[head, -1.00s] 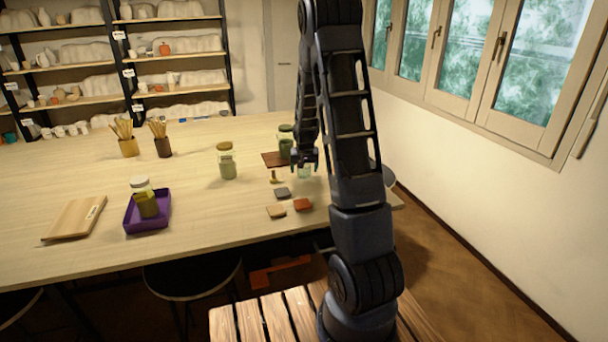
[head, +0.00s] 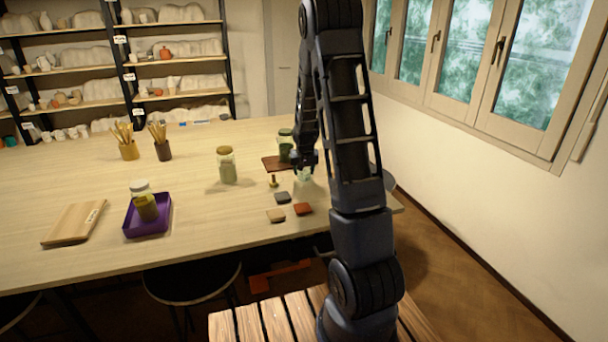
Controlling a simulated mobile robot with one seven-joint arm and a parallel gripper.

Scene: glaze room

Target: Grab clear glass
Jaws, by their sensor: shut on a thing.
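The clear glass (head: 304,175) stands at the right part of the table, a pale greenish see-through shape partly hidden by my arm. My gripper (head: 304,164) points down at it from above and is shut on it. The fingertips are small and dark in this view, so their exact contact with the glass is hard to make out.
A small brass piece (head: 273,181) and several tiles (head: 282,197) lie close in front. A lidded jar (head: 227,167) and a purple tray (head: 160,226) with a jar stand further left.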

